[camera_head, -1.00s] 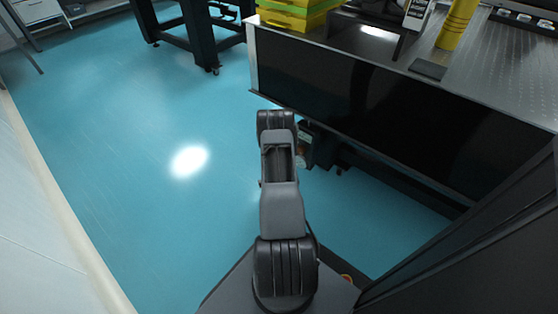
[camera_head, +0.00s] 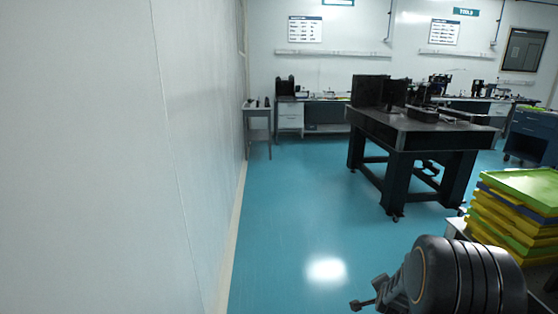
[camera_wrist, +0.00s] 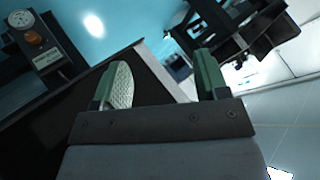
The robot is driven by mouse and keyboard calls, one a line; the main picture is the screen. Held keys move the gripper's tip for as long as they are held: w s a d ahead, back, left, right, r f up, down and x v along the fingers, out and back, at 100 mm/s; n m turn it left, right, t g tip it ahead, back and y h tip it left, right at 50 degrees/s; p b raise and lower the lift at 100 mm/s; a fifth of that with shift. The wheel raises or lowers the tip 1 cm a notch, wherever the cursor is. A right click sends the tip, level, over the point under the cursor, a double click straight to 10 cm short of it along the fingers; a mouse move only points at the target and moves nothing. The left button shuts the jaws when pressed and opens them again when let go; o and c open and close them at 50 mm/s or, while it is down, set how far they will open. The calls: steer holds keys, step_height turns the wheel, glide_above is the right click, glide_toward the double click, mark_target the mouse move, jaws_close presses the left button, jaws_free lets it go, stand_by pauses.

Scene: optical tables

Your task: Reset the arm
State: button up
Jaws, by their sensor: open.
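My arm (camera_head: 465,278) shows at the lower right of the head view, with a large ribbed black joint close to the camera. A small dark part of it sticks out to the left, and I cannot tell from there how the jaws stand. In the wrist view my gripper (camera_wrist: 160,82) has its two green fingers wide apart, with nothing between them. The left finger shows a pale textured inner pad. The wrist view is tilted.
A stack of yellow, green and blue trays (camera_head: 515,212) stands right of my arm. A dark optical table (camera_head: 425,135) stands beyond, carrying equipment. A white wall (camera_head: 120,160) runs along the left. Blue floor (camera_head: 290,215) is clear between. A small side table (camera_head: 257,112) stands at the back.

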steer(key=s+a+r+n+g+y+p, duration=0.15)
steer(key=a+r+n+p, duration=0.35)
steer(key=r, duration=0.5)
steer(key=s+a+r+n+y+p, duration=0.2)
steer(key=s+a+r+p, duration=0.1)
steer(key=a+r, duration=0.55)
steer(key=s+a+r+n+g+p, duration=0.1)
steer(key=s+a+r+n+p, duration=0.2)
steer(key=s+r, duration=0.3)
steer(key=s+a+r+n+g+y+p, duration=0.1)
steer(key=s+a+r+n+g+p, duration=0.1)
steer(key=s+a+r+n+p, duration=0.2)
steer(key=s+r+n+p, duration=0.1)
steer(key=s+r, duration=0.2)
steer(key=r, duration=0.2)
steer(key=shift+s+a+r+p, duration=0.15)
steer(key=shift+s+a+p, duration=0.05)
steer(key=shift+s+p, duration=0.15)
steer(key=shift+w+g+y, duration=0.1)
steer(key=shift+g+y, duration=0.15)
